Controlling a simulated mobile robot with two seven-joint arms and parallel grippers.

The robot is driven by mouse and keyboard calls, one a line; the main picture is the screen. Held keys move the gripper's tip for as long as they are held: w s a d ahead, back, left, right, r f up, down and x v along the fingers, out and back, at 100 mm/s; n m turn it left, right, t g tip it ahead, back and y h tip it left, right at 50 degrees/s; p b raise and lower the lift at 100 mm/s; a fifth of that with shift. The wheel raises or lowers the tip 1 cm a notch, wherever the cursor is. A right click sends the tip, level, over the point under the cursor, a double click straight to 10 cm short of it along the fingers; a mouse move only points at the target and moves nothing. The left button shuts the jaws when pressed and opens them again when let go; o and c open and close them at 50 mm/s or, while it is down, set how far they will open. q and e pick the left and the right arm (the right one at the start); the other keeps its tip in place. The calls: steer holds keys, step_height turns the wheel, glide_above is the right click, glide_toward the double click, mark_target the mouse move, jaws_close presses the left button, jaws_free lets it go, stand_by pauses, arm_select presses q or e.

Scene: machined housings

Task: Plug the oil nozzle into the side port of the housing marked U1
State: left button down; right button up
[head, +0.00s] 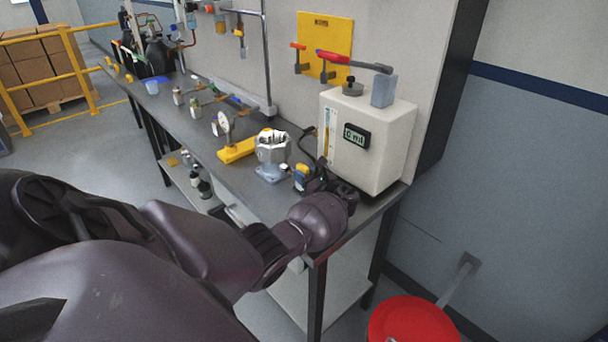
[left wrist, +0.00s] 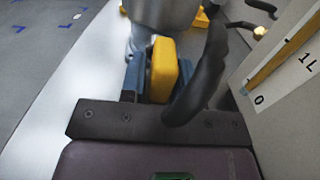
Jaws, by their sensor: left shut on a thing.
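A silver-grey housing (head: 272,148) with a toothed top stands on a pale blue base (head: 271,173) on the bench; I cannot read a U1 mark on it. Its lower part shows at the top of the left wrist view (left wrist: 160,12). My left gripper (left wrist: 160,75) is shut on the yellow oil nozzle (left wrist: 164,70), with blue-grey parts either side of it. The nozzle (head: 301,174) is just right of the housing in the head view. A black hose (left wrist: 203,75) runs beside it. The side port and nozzle tip are hidden, so I cannot tell whether they touch. My right gripper is not in view.
A white oil dispenser (head: 382,145) reading 0 ml stands close right of the gripper. More fittings line the bench (head: 245,188). A red drum (head: 415,320) is on the floor.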

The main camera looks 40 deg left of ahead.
arm_select(q)
steer(key=shift+a, duration=0.3)
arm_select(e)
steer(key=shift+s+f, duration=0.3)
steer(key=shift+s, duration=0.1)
arm_select(q)
steer(key=shift+w+a, duration=0.1)
steer(key=shift+a, duration=0.4)
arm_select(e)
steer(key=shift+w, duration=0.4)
arm_select(q)
steer(key=shift+a+b, duration=0.15)
steer(key=shift+b, duration=0.15)
steer(key=shift+a, duration=0.2)
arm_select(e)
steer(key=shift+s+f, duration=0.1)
